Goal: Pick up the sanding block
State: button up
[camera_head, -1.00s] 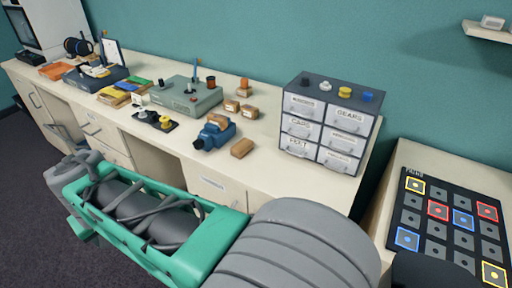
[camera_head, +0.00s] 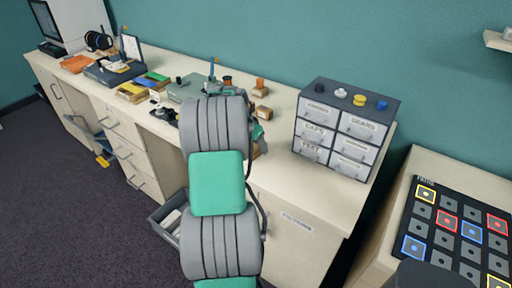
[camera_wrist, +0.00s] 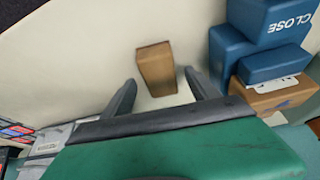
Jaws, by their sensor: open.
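The sanding block appears to be the plain brown block (camera_wrist: 155,64) lying on the pale worktop, ahead of my gripper in the wrist view. My gripper (camera_wrist: 160,82) is open, with one finger to each side of the block's near end. Nothing is held, and I cannot tell how high the fingertips are above the worktop. In the head view my arm hides the gripper and nearly all of the block; a small brown edge (camera_head: 257,150) shows beside the arm.
A blue object marked CLOSE (camera_wrist: 265,40) stands close to the right finger, with another brown block (camera_wrist: 275,97) beside it. A grey drawer cabinet (camera_head: 345,130) stands right on the worktop (camera_head: 285,180). Below, an open drawer (camera_head: 168,218) juts out.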

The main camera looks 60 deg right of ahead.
jog(key=shift+d+f, duration=0.1)
jog(key=shift+f, duration=0.1)
jog(key=c, duration=1.5)
jog(key=shift+r, duration=0.1)
jog(key=shift+r, duration=0.25)
notch_tip(320, 180, up, 2)
jog(key=shift+r+b, duration=0.25)
jog(key=shift+b, duration=0.45)
jog(key=a+r, duration=0.2)
jog(key=r, duration=0.1)
jog(key=a+r+b, duration=0.1)
jog(key=shift+w+a+r, duration=0.2)
jog(key=shift+w+a, duration=0.05)
jog(key=shift+a, duration=0.1)
jog(key=a+r, duration=0.1)
jog(key=a, duration=0.2)
jog(key=a+r+b, duration=0.1)
jog(key=a+r, duration=0.1)
jog(key=a, duration=0.2)
jog(key=a+r, duration=0.2)
jog(key=a, duration=0.1)
jog(key=shift+w+a+r, duration=0.2)
jog(key=shift+w+r, duration=0.05)
jog(key=shift+w, duration=0.1)
